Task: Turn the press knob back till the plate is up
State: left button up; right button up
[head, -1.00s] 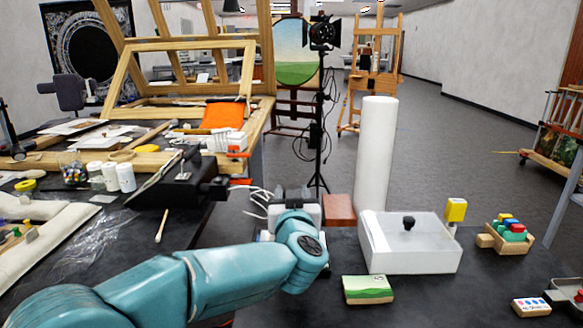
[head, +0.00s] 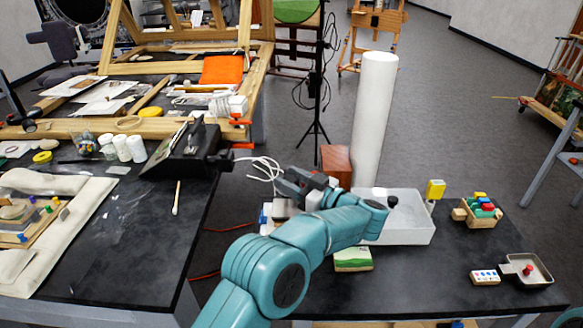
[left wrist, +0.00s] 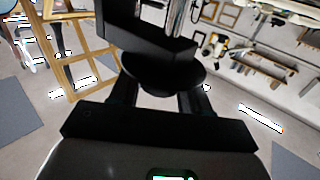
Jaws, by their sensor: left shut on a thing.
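My left gripper (head: 305,187) is at the left edge of the right-hand table, with my forearm in front of it. In the left wrist view its two dark fingers (left wrist: 160,98) close on a black round piece, seemingly the press knob (left wrist: 165,76). A black block with bright metal posts sits just above the knob, seemingly part of the press (left wrist: 150,35). In the head view my arm and gripper hide most of what the gripper holds, so the plate's height cannot be told. My right gripper is out of view.
Beside my arm stand a white box (head: 410,232) with a black knob, a white roll (head: 375,115), a red-brown block (head: 336,163) and a green-topped block (head: 352,262). A gap separates the cluttered left table (head: 150,250) from this table (head: 420,285).

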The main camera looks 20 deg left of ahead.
pick_arm(q)
jog(key=shift+n+g+y+p, duration=0.3)
jog(key=shift+n+g+p, duration=0.3)
jog(key=shift+g, duration=0.2)
jog(key=shift+a, duration=0.1)
jog(key=o, duration=0.9)
jog(key=shift+o, duration=0.2)
jog(key=shift+f, duration=0.1)
notch_tip(320, 180, up, 12)
notch_tip(320, 180, up, 8)
jog(key=p, duration=0.4)
send_over(291, 178)
jog(key=shift+w+a, duration=0.1)
